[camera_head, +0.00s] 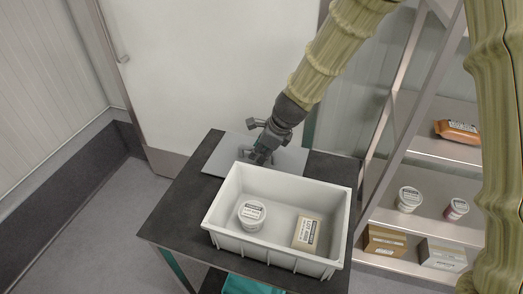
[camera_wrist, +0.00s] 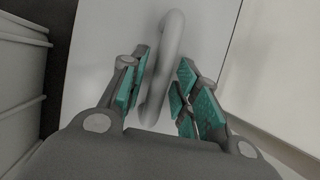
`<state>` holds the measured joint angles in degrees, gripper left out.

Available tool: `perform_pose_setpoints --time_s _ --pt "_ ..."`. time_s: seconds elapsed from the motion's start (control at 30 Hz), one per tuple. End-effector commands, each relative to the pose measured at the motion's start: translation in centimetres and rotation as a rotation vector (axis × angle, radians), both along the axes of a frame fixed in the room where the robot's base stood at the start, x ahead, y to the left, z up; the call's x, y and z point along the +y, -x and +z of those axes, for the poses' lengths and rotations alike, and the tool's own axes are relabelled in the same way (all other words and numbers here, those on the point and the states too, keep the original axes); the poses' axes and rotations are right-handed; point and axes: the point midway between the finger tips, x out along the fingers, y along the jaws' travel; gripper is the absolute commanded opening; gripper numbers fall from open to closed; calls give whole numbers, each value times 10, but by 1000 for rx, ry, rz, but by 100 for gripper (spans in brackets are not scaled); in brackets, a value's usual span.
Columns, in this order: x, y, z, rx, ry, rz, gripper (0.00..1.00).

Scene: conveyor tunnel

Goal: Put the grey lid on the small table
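The grey lid (camera_head: 225,158) lies flat on the dark top of the small table (camera_head: 180,215), behind the white crate. My gripper (camera_head: 258,157) is low over the middle of the lid, pointing down. In the wrist view the lid (camera_wrist: 95,60) fills much of the picture, and its curved handle (camera_wrist: 168,65) stands between the two fingers. My gripper (camera_wrist: 160,97) is open, its teal pads on either side of the handle. The left pads look close to the handle; I cannot tell whether they touch it.
The white crate (camera_head: 212,212) stands on the table's front right, holding a white tub (camera_head: 251,215) and a small box (camera_head: 306,233). Its wall is close to the gripper. Shelves with packages (camera_head: 420,160) stand to the right. Bare tabletop shows at the left.

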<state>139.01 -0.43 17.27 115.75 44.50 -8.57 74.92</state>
Motion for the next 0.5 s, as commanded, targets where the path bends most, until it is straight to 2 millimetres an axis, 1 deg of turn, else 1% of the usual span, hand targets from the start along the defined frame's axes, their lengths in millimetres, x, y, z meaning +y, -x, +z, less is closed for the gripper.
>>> perform_pose_setpoints --time_s 0.33,0.5 --pt "-1 0 2 0 0 0 36" --pt "-5 3 12 -1 0 1 36"
